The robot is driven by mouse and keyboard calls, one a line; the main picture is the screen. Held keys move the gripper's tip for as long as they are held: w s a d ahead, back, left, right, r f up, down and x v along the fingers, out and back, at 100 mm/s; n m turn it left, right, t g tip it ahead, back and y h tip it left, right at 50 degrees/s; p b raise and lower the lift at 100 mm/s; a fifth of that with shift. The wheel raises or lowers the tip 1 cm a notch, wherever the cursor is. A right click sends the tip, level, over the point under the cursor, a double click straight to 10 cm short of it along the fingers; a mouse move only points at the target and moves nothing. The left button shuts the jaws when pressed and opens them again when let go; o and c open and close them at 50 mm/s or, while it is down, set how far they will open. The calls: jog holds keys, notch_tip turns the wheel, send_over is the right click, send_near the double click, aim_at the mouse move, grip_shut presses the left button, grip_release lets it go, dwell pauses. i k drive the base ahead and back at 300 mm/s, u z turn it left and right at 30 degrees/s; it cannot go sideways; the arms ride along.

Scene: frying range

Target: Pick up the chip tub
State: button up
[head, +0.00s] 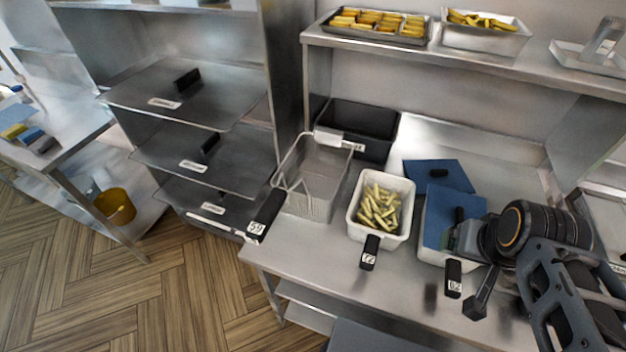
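An open white tub (354,224) of pale cut chips (378,208) stands on the steel counter, with a dark labelled handle (370,252) at its front.
A wire fry basket (315,178) with a dark labelled handle stands left of the open tub. A black bin (360,128) and another blue lid (437,174) are behind. An overhead shelf (470,63) holds trays of chips. Bare counter lies along the front.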

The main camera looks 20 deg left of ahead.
aim_at(380, 213)
jog(key=u, duration=0.05)
jog(key=k, duration=0.5)
jog(key=z, duration=2.7)
jog(key=k, duration=1.85)
jog(key=u, duration=1.8)
jog(key=i, duration=0.5)
jog(key=u, duration=0.05)
